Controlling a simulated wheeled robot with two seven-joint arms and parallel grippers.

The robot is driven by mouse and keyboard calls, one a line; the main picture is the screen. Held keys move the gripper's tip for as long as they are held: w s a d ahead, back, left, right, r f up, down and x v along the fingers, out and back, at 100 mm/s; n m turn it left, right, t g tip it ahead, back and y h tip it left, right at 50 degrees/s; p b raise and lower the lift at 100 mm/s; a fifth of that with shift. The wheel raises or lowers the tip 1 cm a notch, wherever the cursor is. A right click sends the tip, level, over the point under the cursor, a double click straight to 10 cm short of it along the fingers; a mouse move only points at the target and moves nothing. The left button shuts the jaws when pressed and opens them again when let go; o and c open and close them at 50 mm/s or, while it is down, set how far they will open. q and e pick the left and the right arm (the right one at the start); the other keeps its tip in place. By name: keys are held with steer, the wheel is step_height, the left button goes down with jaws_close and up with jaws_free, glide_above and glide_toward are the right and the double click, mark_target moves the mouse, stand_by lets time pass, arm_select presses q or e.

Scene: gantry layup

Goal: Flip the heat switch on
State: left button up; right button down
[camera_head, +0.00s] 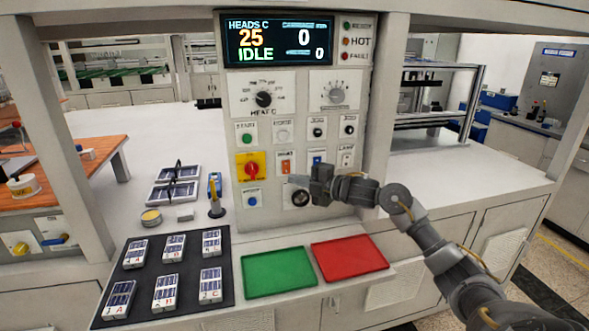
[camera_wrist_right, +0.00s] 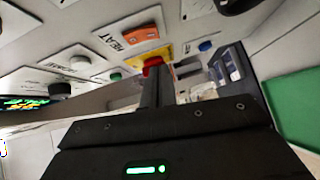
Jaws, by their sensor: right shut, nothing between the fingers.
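The heat switch (camera_head: 286,163) is a small orange rocker on a white plate, on the upright control panel, right of the yellow plate with a red knob (camera_head: 251,167). In the right wrist view the orange switch (camera_wrist_right: 141,34) sits beside its HEAT label, beyond the fingertips. Which way the rocker is tipped is too small to tell. My right gripper (camera_head: 299,180) is shut and empty, in front of the panel and just below and right of the switch. Its closed fingers also show in the right wrist view (camera_wrist_right: 155,88). Contact with the switch is not visible. My left gripper is not in view.
The display (camera_head: 277,39) reads 25, 0 and IDLE. Dials and several buttons surround the switch, including a blue one (camera_head: 317,157) close by. Below lie a green tray (camera_head: 279,273), a red tray (camera_head: 349,258) and a dark mat (camera_head: 190,290) with several labelled blocks.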

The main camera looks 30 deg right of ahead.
mark_target(283, 173)
steer(key=shift+w+d+f+p, duration=0.1)
steer(key=shift+w+d+p, duration=0.1)
steer(key=shift+w, duration=0.4)
steer(key=shift+w+d+f+p, duration=0.1)
steer(key=shift+w+d+p, duration=0.15)
steer(key=shift+w, duration=0.35)
steer(key=shift+w+d+f+p, duration=0.1)
steer(key=shift+w+d+p, duration=0.1)
steer(key=shift+w, duration=0.4)
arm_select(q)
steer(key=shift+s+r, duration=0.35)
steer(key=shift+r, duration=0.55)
